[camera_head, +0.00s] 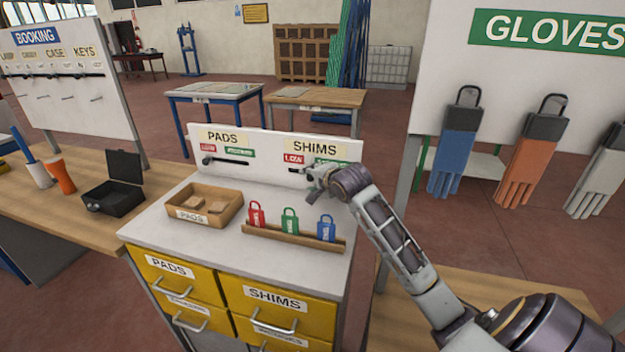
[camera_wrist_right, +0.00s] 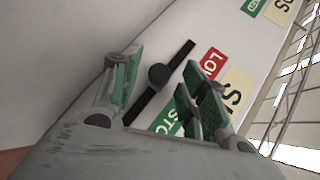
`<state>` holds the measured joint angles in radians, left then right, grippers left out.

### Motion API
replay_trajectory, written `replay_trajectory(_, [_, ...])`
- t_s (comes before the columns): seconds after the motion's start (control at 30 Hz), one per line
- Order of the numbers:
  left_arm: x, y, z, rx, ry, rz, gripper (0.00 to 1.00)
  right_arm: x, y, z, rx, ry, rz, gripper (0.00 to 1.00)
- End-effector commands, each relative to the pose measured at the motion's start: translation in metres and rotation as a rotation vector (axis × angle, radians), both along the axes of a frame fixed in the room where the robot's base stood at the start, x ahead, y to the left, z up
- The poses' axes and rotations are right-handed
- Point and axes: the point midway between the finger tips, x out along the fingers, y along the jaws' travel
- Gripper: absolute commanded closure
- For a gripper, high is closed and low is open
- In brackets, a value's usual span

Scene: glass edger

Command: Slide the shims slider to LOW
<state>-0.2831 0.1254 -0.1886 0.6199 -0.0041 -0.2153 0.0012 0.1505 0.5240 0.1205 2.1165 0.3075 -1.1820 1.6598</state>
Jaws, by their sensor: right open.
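The shims slider is a black track with a round dark knob on the white upright panel (camera_head: 265,146), below the SHIMS sign (camera_head: 316,148). In the head view only the left part of its track (camera_head: 295,171) shows; my gripper hides the rest. In the right wrist view the knob (camera_wrist_right: 159,75) sits near the middle of the track, between the red LOW label (camera_wrist_right: 213,62) and green STOCKED label (camera_wrist_right: 165,121) sides. My right gripper (camera_head: 314,184) is open at the panel; its green-padded fingers appear either side of the knob (camera_wrist_right: 163,80). Contact cannot be told. My left gripper is out of view.
Below the panel, a wooden rack (camera_head: 293,237) holds red, green and blue padlocks close under my right arm. A wooden PADS tray (camera_head: 176,213) stands left on the cabinet top. The pads slider (camera_head: 207,160) is left on the same panel. A gloves board (camera_head: 520,75) stands right.

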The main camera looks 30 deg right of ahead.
Motion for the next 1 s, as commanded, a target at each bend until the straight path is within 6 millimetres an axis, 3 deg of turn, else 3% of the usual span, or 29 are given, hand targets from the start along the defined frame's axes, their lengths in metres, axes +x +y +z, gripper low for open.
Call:
replay_trajectory(0.33, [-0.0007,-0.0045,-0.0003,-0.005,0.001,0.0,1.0,0.0016,-0.0001,-0.0009,0.0,0.0,0.0,0.57])
replay_trajectory(0.7, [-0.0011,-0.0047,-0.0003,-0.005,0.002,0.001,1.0,0.0014,0.0,-0.001,0.0,0.001,0.0,1.0])
replay_trajectory(1.0, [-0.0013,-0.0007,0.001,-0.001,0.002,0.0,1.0,0.0025,0.0009,-0.0007,0.001,0.0,0.0,1.0])
